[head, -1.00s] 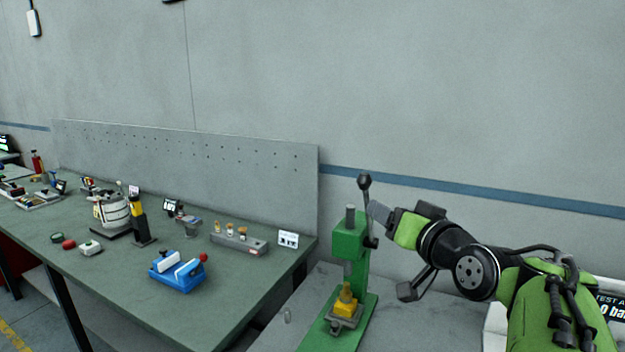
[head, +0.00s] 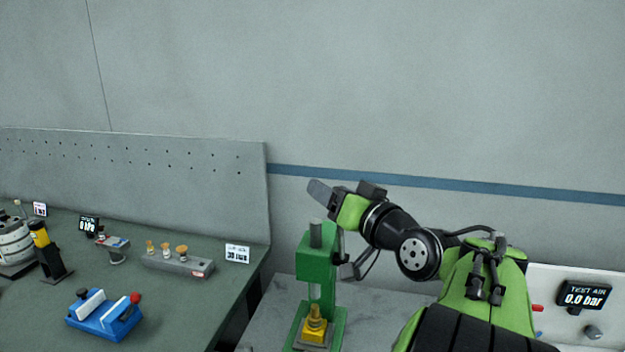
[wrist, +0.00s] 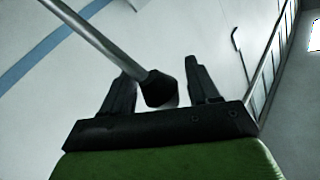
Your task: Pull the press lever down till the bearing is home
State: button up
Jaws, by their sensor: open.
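The green arbor press (head: 318,262) stands on a grey bench. A yellow stepped piece (head: 316,322) sits on its base below the ram; I cannot make out the bearing separately. My gripper (head: 318,190) is open, just above the press top. The press lever is hidden behind my gripper in the head view, with only its dark hub (head: 342,258) showing. In the wrist view the lever's metal rod (wrist: 95,30) comes in from the upper left. Its black knob (wrist: 160,89) appears between the two open fingers (wrist: 162,85); I cannot tell whether they touch it.
A green-topped bench (head: 190,310) at left holds a blue vise-like fixture (head: 104,315), a grey block with several small parts (head: 178,262) and a white card (head: 237,254). A "TEST AIR 0.0 bar" display (head: 585,295) is at right. The grey wall is close behind.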

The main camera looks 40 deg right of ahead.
jog(key=shift+r, duration=0.15)
jog(key=shift+c, duration=0.5)
jog(key=shift+w, duration=0.15)
grip_shut()
